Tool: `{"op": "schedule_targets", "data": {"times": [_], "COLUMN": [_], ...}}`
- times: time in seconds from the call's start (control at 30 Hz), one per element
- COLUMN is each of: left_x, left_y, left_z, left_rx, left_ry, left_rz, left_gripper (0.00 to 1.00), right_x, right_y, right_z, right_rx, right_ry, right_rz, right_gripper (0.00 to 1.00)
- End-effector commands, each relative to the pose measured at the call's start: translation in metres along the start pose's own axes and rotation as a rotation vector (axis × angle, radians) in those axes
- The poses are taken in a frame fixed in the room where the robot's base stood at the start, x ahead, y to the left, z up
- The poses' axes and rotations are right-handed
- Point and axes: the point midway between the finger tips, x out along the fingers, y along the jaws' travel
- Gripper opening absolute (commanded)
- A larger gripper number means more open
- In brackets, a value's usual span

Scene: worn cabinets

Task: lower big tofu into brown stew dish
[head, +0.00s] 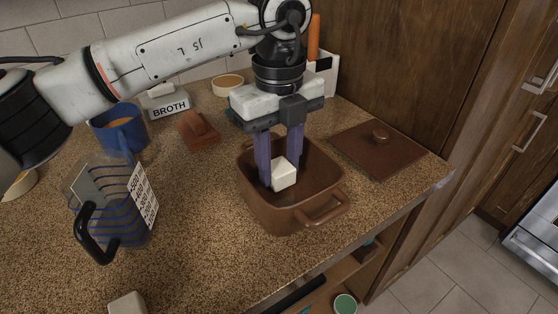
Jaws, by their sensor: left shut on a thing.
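The brown stew dish (265,211) stands on the speckled counter, with a handle at its near right side. My left gripper (279,176) points down into the dish from above. Its purple fingers are shut on a white tofu block (285,174). The block appears within the dish's opening; whether it touches the bottom cannot be told. My right gripper is not in view.
A brown lid (377,149) lies right of the dish. A clear jug (117,203), a blue pot (119,129), a BROTH box (165,103) and a brown block (198,130) stand to the left. Another pale block (127,304) sits at the front. The counter edge is near the dish.

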Motion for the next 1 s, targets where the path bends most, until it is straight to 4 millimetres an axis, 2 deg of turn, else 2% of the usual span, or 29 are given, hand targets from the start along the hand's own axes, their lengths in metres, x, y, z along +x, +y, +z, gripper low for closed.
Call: {"op": "schedule_targets", "data": {"times": [0.77,0.8,0.9,0.93,1.0], "left_x": [0.009,0.009,0.009,0.009,0.0089], "left_y": [0.0,0.0,0.0,0.0,0.0], "left_z": [0.0,0.0,0.0,0.0,0.0], "left_rx": [0.0,0.0,0.0,0.0,0.0], "left_ry": [0.0,0.0,0.0,0.0,0.0], "left_rz": [0.0,0.0,0.0,0.0,0.0], "left_gripper": [0.12,0.36,0.53,0.56,0.56], "right_x": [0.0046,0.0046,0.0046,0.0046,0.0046], "right_y": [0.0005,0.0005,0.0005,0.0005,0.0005], "right_z": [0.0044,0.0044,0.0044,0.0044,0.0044], "right_rx": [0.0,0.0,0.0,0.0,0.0], "right_ry": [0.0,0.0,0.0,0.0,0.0], "right_rz": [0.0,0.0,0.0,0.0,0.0], "right_gripper": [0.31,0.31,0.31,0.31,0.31]}}
